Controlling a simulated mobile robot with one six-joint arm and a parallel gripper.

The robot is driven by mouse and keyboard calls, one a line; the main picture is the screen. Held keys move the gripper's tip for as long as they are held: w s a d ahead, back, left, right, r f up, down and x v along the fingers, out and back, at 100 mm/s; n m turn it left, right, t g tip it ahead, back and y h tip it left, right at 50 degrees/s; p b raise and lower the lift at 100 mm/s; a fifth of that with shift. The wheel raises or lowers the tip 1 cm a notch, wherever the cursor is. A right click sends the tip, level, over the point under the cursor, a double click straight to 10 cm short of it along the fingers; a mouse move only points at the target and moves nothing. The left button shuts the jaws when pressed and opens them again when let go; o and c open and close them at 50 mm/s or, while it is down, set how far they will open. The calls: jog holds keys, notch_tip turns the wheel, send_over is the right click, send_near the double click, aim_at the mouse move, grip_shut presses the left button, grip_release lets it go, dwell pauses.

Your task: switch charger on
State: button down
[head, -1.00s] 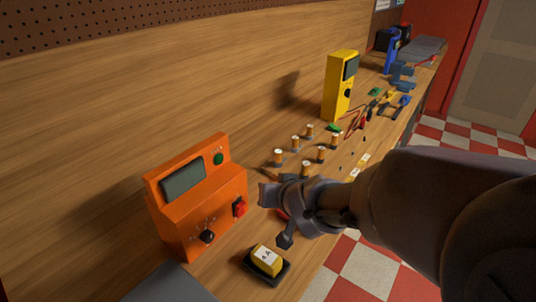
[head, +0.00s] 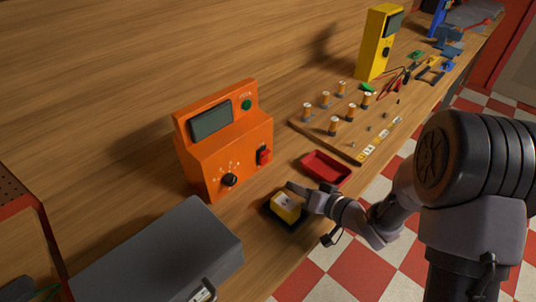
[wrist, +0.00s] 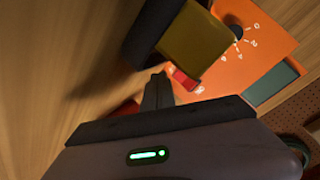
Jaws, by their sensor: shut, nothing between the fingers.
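The orange charger (head: 192,157) stands on the wooden bench, its screen, black dial (head: 230,180) and red switch (head: 264,156) facing out. The red switch also shows in the wrist view (wrist: 183,80), just past my fingertips; I cannot tell which way it is set. My gripper (head: 290,187) is shut and empty, close by the yellow battery (head: 285,208) in its black cradle, in front of the charger. In the wrist view my closed fingers (wrist: 158,83) point toward the switch, seemingly apart from it. The battery fills the top of that view (wrist: 195,42).
A red tray (head: 327,168) lies right of the cradle. Behind it is a wooden board (head: 345,146) with several spools. A grey box (head: 160,255) stands at the front left.

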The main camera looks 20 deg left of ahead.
jog(key=p, duration=0.2)
send_near(265, 158)
jog(key=shift+f+x, duration=0.25)
jog(key=shift+x, duration=0.95)
jog(key=shift+f+x, duration=0.2)
jog(key=shift+x, duration=1)
jog(key=shift+d, duration=0.15)
jog(key=shift+w+a+r, duration=0.1)
jog(key=shift+a+r, duration=0.1)
jog(key=shift+a, duration=0.15)
jog(key=shift+w+a+r, duration=0.15)
jog(key=shift+a+r, duration=0.05)
jog(key=shift+a, duration=0.2)
jog(key=shift+d, duration=0.1)
dwell(0.4)
jog(key=shift+s+d+f, duration=0.35)
jog(key=shift+d+f, duration=0.05)
jog(key=shift+d, duration=0.3)
jog(key=shift+d, duration=0.1)
jog(key=shift+s+d+f+b, duration=0.2)
jog(key=shift+s+d+f, duration=0.15)
jog(key=shift+d, duration=0.3)
jog(key=shift+s+d+f+b, duration=0.25)
jog(key=shift+d+f, duration=0.1)
jog(key=shift+d, duration=0.35)
jog(key=shift+s+d+f+b, duration=0.25)
jog(key=shift+d+f, duration=0.1)
jog(key=shift+d, duration=0.3)
